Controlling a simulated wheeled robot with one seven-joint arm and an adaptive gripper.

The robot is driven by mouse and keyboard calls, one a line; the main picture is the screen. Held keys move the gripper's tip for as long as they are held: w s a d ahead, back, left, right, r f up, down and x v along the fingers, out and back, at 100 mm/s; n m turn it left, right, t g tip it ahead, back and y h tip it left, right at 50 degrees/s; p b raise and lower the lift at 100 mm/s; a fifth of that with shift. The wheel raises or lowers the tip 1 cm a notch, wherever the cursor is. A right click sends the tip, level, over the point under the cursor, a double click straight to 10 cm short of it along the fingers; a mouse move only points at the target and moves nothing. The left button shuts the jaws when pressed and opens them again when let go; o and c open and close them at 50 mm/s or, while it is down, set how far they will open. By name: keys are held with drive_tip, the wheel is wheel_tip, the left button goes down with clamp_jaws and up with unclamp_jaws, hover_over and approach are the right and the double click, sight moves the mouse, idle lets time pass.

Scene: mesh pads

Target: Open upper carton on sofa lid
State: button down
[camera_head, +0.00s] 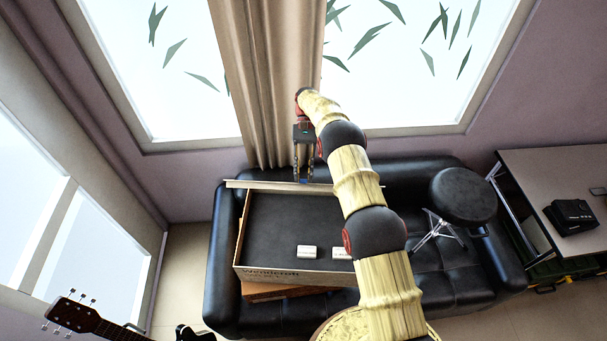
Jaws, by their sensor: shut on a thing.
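The upper carton (245,273) stands on the black sofa (222,285), resting on a brown lower carton (268,291). Its dark inside shows, with two small white items (307,252) in it. The carton's lid (255,185) is raised at the back and seen nearly edge-on as a thin tan strip. My gripper (303,179) points down at the back of the carton and is shut on the lid's edge. My arm hides the carton's right side and part of the lid.
A round black stool (462,195) stands on the sofa at right. A table (560,170) with a black device (572,216) is further right. A guitar (85,322) is at the lower left. A curtain (270,80) and windows are behind the sofa.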

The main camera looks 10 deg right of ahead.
drive_tip(key=c, duration=1.7)
unclamp_jaws()
drive_tip(key=shift+f, duration=0.1)
drive_tip(key=shift+o, duration=0.7)
drive_tip(key=shift+b, duration=0.3)
